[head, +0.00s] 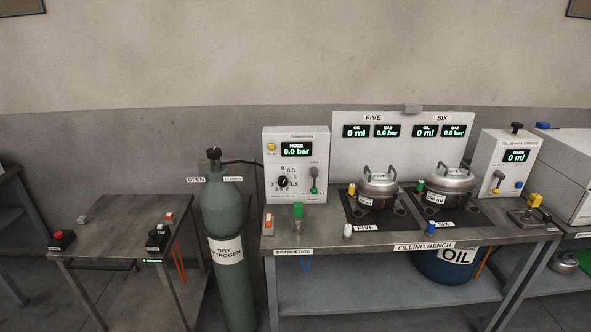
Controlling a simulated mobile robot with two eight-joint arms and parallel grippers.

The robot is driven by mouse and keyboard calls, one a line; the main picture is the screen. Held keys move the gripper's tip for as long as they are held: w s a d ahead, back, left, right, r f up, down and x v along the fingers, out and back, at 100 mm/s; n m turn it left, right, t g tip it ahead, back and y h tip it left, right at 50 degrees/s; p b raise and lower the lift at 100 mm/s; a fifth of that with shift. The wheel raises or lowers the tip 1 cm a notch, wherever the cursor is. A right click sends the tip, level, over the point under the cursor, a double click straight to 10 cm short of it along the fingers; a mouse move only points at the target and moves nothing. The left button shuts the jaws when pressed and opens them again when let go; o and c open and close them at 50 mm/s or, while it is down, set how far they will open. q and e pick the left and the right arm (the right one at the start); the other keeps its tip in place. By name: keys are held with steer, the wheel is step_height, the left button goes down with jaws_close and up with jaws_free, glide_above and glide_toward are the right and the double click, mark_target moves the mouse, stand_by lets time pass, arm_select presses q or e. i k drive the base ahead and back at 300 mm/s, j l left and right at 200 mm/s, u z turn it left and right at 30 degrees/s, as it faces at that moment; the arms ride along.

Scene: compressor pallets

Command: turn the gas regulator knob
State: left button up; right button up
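The gas regulator knob is a black round knob (283,182) with a white pointer, on the front of a white box (312,163) on the filling bench. A dial scale from 0 to 3 surrounds it. A display (296,149) above it reads 0.0 bar. A lever with a green end (314,187) is to its right on the same panel. A green gas cylinder (223,212) labelled dry nitrogen stands left of the bench, with a black valve knob (214,154) on top. Neither of my grippers shows in the head view.
Two silver compressors (379,184) and (450,178) stand on dark mats on the filling bench (410,238). A green-capped fitting (298,210) and a red switch (269,222) sit near its front left. A lower table (110,220) is at the left. A dark hose runs from cylinder to box.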

mark_target(283, 181)
steer(key=j+z, duration=0.15)
steer(key=z, duration=0.2)
steer(key=i+j+z, duration=0.1)
steer(key=z, duration=0.25)
steer(key=j+z, duration=0.15)
steer(key=z, duration=0.2)
steer(key=j+z, duration=0.3)
steer(key=j, duration=0.25)
steer(key=k+j+z, duration=0.25)
steer(key=j, duration=0.25)
steer(key=k+j+z, duration=0.1)
steer(key=j, duration=0.45)
steer(key=k+j+z, duration=0.1)
steer(key=j, duration=0.45)
